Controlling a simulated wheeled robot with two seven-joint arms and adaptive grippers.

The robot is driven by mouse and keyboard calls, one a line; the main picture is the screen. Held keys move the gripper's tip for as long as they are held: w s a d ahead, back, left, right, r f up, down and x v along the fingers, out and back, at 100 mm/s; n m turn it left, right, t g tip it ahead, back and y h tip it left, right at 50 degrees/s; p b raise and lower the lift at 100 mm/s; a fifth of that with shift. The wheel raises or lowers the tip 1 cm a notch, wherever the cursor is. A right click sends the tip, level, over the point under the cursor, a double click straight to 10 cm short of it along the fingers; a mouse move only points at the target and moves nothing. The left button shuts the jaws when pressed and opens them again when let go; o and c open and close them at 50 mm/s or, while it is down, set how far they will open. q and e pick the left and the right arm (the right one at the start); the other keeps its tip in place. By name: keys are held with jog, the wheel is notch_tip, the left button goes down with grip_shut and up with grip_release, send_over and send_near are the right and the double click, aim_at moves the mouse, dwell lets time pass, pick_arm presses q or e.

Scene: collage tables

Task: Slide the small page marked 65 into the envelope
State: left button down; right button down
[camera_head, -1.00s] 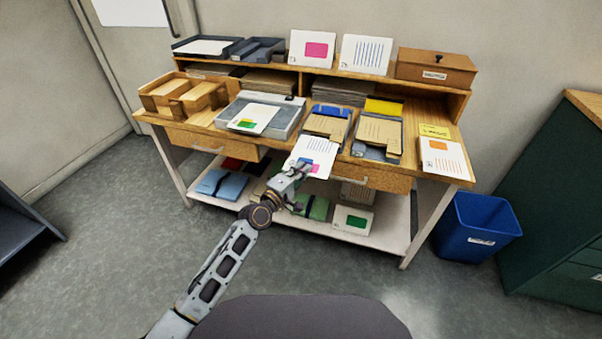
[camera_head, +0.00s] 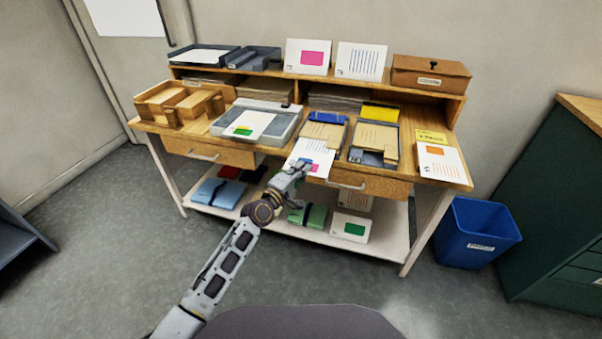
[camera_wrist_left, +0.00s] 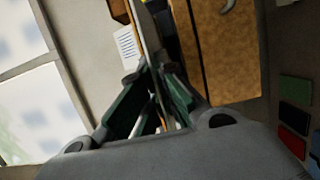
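My left gripper (camera_head: 301,169) is shut on the near edge of a small white page (camera_head: 308,153) with blue and pink marks. Its number is too small to read. The page is held at the table's front edge, its far end against or over the near end of a tan envelope (camera_head: 323,131) on a blue-clipped board. I cannot tell whether the page is inside it. In the left wrist view the fingers (camera_wrist_left: 152,95) pinch the page (camera_wrist_left: 149,32), seen nearly edge-on. A second tan envelope (camera_head: 377,136) lies on the yellow-clipped board to the right. My right gripper is not in view.
A grey tray-like device (camera_head: 285,121) with a white page (camera_head: 247,125) stands left of the boards. A wooden rack (camera_head: 178,101) is at far left. Another page (camera_head: 443,161) lies at right. Below are a drawer (camera_head: 368,183) and a lower shelf; a blue bin (camera_head: 478,235) stands right.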

aim_at(309, 154)
pick_arm(q)
jog(key=shift+w+d+b, duration=0.25)
jog(key=shift+w+b, duration=0.15)
jog(key=shift+w, duration=0.4)
jog(key=shift+w, duration=0.15)
jog(key=shift+b+x, duration=0.65)
jog(key=shift+x, duration=0.35)
jog(key=shift+w+d+b, duration=0.2)
jog(key=shift+w+b, duration=0.35)
jog(key=shift+w, duration=0.25)
jog(key=shift+w+d+b, duration=0.15)
jog(key=shift+w+b, duration=0.35)
jog(key=shift+w, duration=0.3)
jog(key=shift+w+d+b, duration=0.2)
jog(key=shift+w+b, duration=0.35)
jog(key=shift+w, duration=0.25)
jog(key=shift+w, duration=0.1)
